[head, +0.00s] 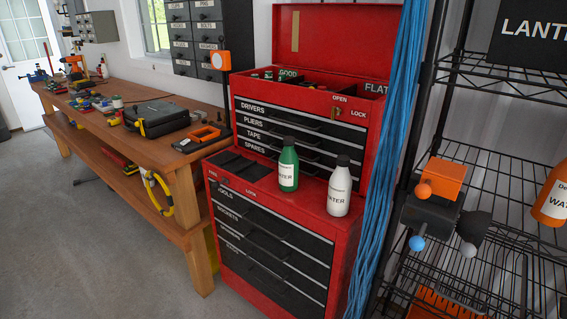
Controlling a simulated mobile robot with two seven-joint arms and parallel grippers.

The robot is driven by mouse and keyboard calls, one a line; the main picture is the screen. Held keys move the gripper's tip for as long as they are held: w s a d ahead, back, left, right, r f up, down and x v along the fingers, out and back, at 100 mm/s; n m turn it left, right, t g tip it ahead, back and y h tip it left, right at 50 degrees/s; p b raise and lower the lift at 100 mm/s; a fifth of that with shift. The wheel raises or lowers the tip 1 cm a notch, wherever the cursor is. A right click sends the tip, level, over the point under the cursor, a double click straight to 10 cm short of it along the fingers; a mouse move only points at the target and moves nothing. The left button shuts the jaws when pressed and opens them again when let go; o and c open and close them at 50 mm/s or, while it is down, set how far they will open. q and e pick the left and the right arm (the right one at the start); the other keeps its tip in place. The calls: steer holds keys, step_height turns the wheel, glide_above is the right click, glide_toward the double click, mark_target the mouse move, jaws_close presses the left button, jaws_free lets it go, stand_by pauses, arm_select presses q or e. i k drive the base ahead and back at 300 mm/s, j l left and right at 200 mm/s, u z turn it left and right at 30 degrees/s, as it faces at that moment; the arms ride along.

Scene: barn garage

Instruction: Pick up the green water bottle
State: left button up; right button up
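The green water bottle (288,168) stands upright on the top of the red lower tool cabinet (308,207), towards its right side. It has a black cap and a white label. A white water bottle (340,188) with a black cap stands upright just to its right and slightly nearer, with a narrow gap between them. Neither of my grippers shows in the head view, so nothing is seen touching the green bottle.
A red upper tool chest (379,113) with its lid open rises behind the bottles. Blue cords (391,150) hang to the right. Black wire shelving (504,190) holds an orange bottle (554,197). A cluttered wooden workbench (168,160) stands left; grey floor (100,240) is clear at lower left.

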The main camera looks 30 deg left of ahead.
mark_target(288, 159)
steer(key=i+j, duration=0.15)
steer(key=j, duration=0.4)
steer(key=i+j+z, duration=0.15)
steer(key=j, duration=0.4)
steer(key=i+j, duration=0.1)
steer(key=j, duration=0.45)
steer(key=i+j+z, duration=0.15)
steer(key=j, duration=0.95)
steer(key=i+z, duration=0.05)
